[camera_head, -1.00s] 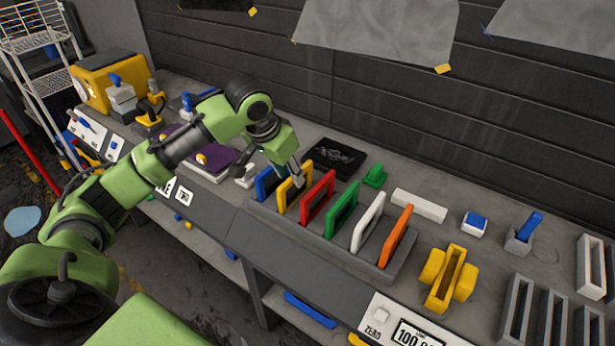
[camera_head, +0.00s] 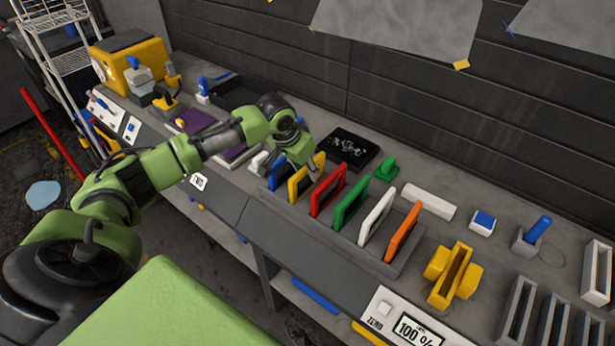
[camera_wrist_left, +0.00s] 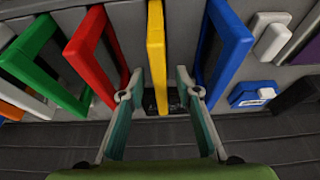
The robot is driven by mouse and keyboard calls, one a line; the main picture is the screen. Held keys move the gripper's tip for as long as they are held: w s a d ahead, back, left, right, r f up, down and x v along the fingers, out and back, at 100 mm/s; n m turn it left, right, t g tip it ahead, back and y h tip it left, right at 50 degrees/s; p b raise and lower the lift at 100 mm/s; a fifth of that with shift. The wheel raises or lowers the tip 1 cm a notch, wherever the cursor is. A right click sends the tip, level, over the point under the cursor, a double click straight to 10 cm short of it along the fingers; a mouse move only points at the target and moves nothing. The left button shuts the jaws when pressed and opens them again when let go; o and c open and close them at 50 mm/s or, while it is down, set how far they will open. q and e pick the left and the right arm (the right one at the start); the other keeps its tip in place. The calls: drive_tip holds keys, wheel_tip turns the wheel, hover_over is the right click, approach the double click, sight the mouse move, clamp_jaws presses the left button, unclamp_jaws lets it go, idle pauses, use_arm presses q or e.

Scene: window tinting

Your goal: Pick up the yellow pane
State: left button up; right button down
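The yellow pane (camera_head: 294,187) is an upright frame in the rack (camera_head: 405,259), between the blue pane (camera_head: 277,178) and the red pane (camera_head: 315,204). In the left wrist view the yellow pane (camera_wrist_left: 156,48) lies between the two spread fingers of my left gripper (camera_wrist_left: 160,94), with a gap visible on each side. The left gripper (camera_head: 311,174) is open, at the yellow pane's far upper end in the head view. Its fingers are partly hidden there by the panes. My right gripper is not in view.
Green (camera_head: 349,206), white (camera_head: 376,217) and orange (camera_head: 402,232) panes stand further right in the rack. A black square plate (camera_head: 348,147) lies behind it. A yellow slotted holder (camera_head: 452,275) stands to the right. The blue and red panes are close beside the fingers.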

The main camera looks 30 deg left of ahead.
use_arm(q)
drive_tip(key=shift+x, duration=1.35)
drive_tip(key=shift+s+r, duration=0.1)
drive_tip(key=shift+s, duration=0.05)
drive_tip(key=shift+f+p, duration=0.25)
drive_tip(key=shift+p, duration=0.15)
clamp_jaws()
